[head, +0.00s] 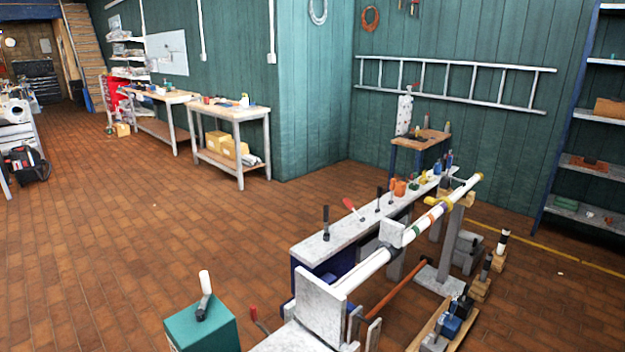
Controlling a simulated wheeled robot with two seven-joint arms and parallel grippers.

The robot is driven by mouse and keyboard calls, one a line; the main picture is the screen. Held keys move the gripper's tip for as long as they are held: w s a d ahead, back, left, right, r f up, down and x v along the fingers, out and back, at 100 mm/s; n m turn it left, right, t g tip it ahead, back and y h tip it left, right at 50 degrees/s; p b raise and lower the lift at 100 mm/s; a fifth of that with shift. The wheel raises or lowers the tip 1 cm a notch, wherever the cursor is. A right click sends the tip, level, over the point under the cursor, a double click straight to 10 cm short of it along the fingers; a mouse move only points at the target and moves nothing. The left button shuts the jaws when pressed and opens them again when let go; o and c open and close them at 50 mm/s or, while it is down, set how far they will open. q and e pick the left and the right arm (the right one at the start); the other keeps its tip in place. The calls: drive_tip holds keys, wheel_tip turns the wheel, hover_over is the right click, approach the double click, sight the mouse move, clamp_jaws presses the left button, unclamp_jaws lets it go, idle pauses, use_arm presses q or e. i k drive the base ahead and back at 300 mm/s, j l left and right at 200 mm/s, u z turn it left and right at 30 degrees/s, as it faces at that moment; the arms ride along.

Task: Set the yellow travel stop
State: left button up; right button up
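A long white mast (368,267) lies tilted across the work stand, rising away to the upper right, with coloured bands along it. A yellow collar-like part (440,202) sits around the mast near its far support. A grey upright plate (320,308) stands at the near end of the mast. Neither of my grippers is in view.
A narrow bench (345,229) with several upright tools runs behind the mast. A teal box (205,327) with a white-handled tool stands at front left. Blocks with upright parts (480,288) stand on the floor at right. The brick floor (150,225) at left is clear.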

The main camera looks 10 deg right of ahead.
sight(431, 201)
drive_tip(key=l, duration=0.6)
drive_tip(key=i+l+z, duration=0.1)
drive_tip(key=l, duration=0.45)
drive_tip(key=i+l, duration=0.1)
drive_tip(key=l, duration=0.45)
drive_tip(key=i+l, duration=0.1)
drive_tip(key=l, duration=0.5)
drive_tip(key=l+z, duration=0.1)
drive_tip(key=l, duration=0.45)
drive_tip(key=i, duration=0.05)
